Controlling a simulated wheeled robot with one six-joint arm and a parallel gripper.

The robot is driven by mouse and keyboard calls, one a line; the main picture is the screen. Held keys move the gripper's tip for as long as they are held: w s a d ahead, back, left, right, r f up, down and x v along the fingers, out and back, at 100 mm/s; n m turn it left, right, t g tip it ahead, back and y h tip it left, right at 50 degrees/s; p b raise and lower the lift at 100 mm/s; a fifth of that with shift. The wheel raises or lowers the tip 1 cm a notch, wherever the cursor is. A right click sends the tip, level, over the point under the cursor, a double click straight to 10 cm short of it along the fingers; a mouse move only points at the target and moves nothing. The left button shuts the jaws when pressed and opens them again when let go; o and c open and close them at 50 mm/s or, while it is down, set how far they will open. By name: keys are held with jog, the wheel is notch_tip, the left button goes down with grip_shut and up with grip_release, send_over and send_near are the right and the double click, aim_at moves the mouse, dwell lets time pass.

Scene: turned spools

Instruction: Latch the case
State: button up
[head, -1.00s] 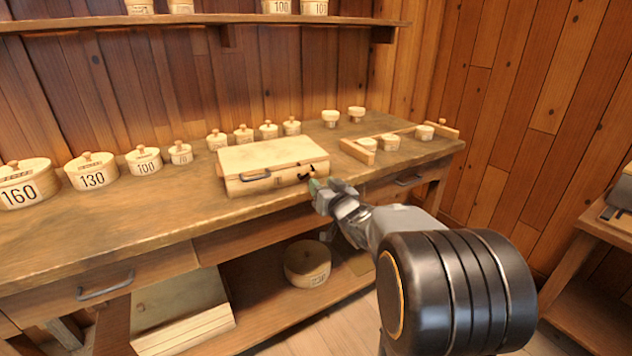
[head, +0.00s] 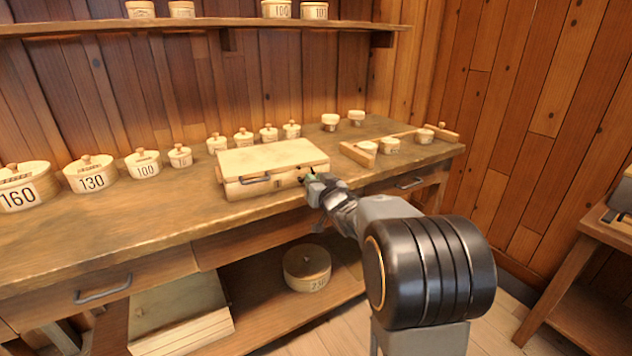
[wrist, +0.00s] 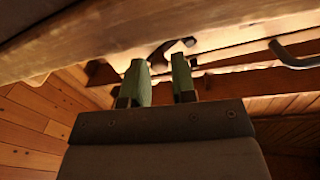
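The case (head: 262,158) is a pale wooden box lying on the bench with its lid down. A metal handle (head: 255,179) is on its front. A dark latch (head: 302,179) sits near the right end of the front, partly hidden by my gripper in the head view. My gripper (head: 312,180) is at that right front end. In the wrist view, my gripper (wrist: 158,78) has two green fingertips apart with nothing visibly between them. The dark latch (wrist: 168,50) shows just beyond them, and the handle (wrist: 293,58) is off to the right. Whether a finger touches the latch I cannot tell.
The wooden bench (head: 120,225) carries several lidded round boxes (head: 92,174) at left and behind the case. A wooden rack (head: 360,153) with small pots is to the right. Bare benchtop lies left of the case. A drawer handle (head: 103,289) juts from the bench front.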

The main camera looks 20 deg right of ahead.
grip_shut()
jog(key=n+b, duration=0.1)
jog(key=n, duration=0.1)
jog(key=r+n+b, duration=0.1)
jog(key=n, duration=0.1)
jog(key=n+b, duration=0.2)
jog(key=shift+a+r, duration=0.2)
jog(key=shift+a, duration=0.15)
jog(key=n+b, duration=0.1)
jog(key=n, duration=0.1)
jog(key=a+n+b, duration=0.1)
jog(key=n, duration=0.1)
jog(key=r+n+b, duration=0.1)
jog(key=n, duration=0.1)
jog(key=shift+a, duration=0.2)
jog(key=shift+r+n+b, duration=0.15)
jog(key=shift+n+b, duration=0.15)
jog(key=shift+o, duration=1.9)
grip_release()
